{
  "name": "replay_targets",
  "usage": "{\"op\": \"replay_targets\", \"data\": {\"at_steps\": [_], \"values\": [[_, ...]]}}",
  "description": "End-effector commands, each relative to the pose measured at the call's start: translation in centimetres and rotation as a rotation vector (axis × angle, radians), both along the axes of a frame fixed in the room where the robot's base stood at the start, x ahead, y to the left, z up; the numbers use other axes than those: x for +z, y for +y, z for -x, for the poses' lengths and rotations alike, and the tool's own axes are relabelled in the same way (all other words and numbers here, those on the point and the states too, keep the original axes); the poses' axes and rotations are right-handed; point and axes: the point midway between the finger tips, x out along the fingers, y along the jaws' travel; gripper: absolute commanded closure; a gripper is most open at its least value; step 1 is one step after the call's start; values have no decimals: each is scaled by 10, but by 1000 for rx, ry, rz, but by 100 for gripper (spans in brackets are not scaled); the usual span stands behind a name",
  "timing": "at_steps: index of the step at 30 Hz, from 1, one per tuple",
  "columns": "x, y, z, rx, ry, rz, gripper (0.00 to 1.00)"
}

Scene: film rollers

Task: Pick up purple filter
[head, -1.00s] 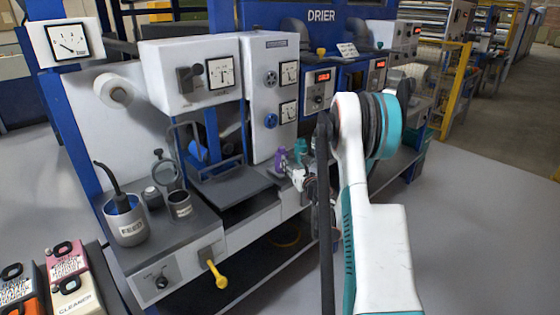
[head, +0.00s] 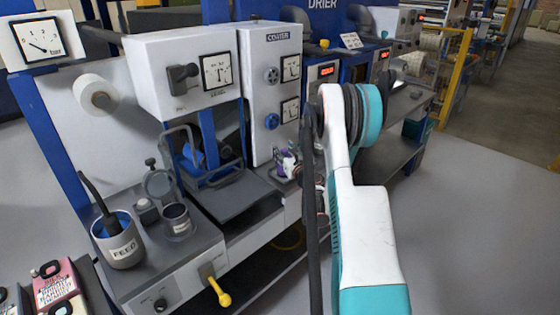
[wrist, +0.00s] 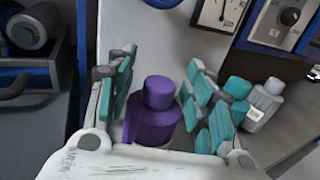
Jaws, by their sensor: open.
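The purple filter (wrist: 152,118) is a dark purple bottle-like piece with a narrower round top, standing upright in the wrist view. My gripper (wrist: 160,74) is open, with its teal-padded fingers on the left and right of the filter. A narrow gap shows on each side near the filter's top; contact lower down cannot be told. The gripper's white body hides the filter's lower end. In the head view the purple filter (head: 287,164) is small and partly covered by my gripper, beside the machine front.
A teal bottle (wrist: 238,88) and a grey bottle (wrist: 265,102) stand close to the right finger. A white panel with gauges rises behind. In the head view, a FEED pot (head: 119,240) and a small cup (head: 178,222) stand on the left bench.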

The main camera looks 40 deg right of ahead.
Motion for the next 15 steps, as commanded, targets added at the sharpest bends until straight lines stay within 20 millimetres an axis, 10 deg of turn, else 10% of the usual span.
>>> {"op": "replay_targets", "data": {"at_steps": [6, 12, 15], "values": [[0, 0, 0, -1, 0, 0, 54], [0, 0, 0, 0, 0, 0, 100], [0, 0, 0, 0, 0, 0, 100]]}}
